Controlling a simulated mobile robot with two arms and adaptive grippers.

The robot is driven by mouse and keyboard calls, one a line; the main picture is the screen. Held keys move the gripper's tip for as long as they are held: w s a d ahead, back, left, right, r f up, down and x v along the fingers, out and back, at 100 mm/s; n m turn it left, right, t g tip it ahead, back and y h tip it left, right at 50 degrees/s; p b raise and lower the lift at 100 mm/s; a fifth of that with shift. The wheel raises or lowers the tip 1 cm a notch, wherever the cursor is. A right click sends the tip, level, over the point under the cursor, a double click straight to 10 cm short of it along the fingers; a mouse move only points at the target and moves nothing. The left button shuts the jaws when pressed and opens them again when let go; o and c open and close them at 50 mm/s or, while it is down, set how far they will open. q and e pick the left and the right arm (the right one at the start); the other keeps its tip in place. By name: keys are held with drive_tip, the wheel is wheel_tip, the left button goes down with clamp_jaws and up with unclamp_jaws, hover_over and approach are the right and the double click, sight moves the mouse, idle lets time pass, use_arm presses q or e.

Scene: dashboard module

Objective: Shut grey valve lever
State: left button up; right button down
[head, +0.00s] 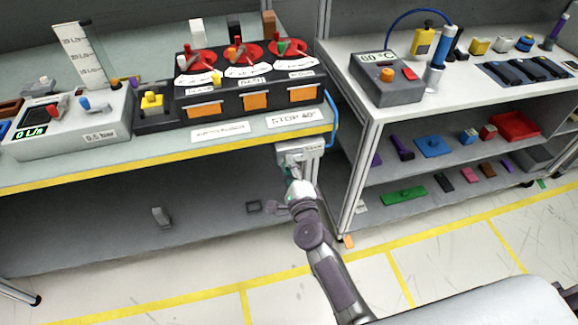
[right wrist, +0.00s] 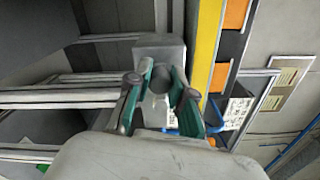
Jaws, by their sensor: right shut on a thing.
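A grey valve box (head: 300,150) hangs under the yellow front edge of the left bench, near its right end. In the right wrist view the box (right wrist: 158,43) lies straight ahead of the fingers. My right gripper (head: 292,172) reaches up to it from below. Its teal-padded fingers (right wrist: 163,73) are shut on the grey valve lever (right wrist: 160,83), which shows as a grey piece between the pads. The fingers hide much of the lever, so its exact angle is hard to tell. My left gripper is not in view.
The left bench (head: 180,145) carries a black panel (head: 250,92) with red dials and orange plates. A blue hose (head: 333,120) loops at its right end. A shelf rack (head: 345,200) with many small parts stands close to the right.

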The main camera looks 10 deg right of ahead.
drive_tip(key=c, duration=1)
unclamp_jaws()
drive_tip(key=s, duration=1.2)
drive_tip(key=shift+d, duration=0.25)
